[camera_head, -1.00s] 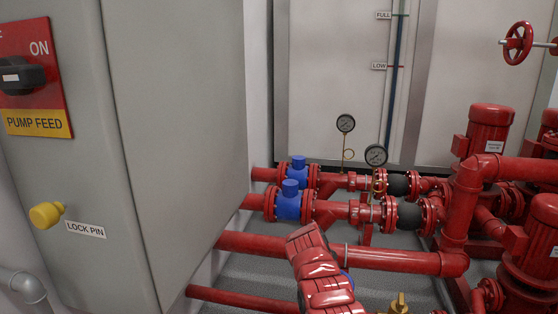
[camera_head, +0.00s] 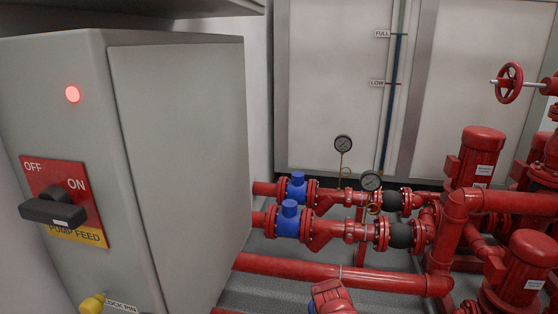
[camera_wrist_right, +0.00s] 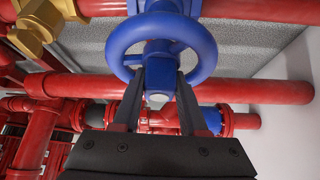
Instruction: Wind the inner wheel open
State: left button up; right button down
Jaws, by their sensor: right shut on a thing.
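A blue handwheel (camera_wrist_right: 205,45) with a round rim and central hub fills the upper middle of the right wrist view. My right gripper (camera_wrist_right: 160,88) reaches up to it from below, with its two dark fingers on either side of the hub area, shut on the wheel. My left gripper is in neither view.
A grey cabinet (camera_head: 180,150) with a PUMP FEED switch (camera_head: 55,210) and a lit red lamp (camera_head: 72,94) stands at left. Red pipes (camera_head: 330,276) with blue fittings (camera_head: 288,220) and red pumps (camera_head: 525,262) fill the right. A brass fitting (camera_wrist_right: 36,22) lies left of the wheel.

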jog(key=c, duration=0.8)
grip_release()
jog(key=shift+b, duration=0.45)
jog(key=o, duration=0.3)
jog(key=shift+o, duration=0.2)
notch_tip(320, 180, up, 7)
jog(key=p, duration=0.6)
jog(key=shift+r, duration=0.2)
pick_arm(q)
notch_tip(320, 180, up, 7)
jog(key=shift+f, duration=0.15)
pick_arm(e)
jog(key=shift+f, duration=0.15)
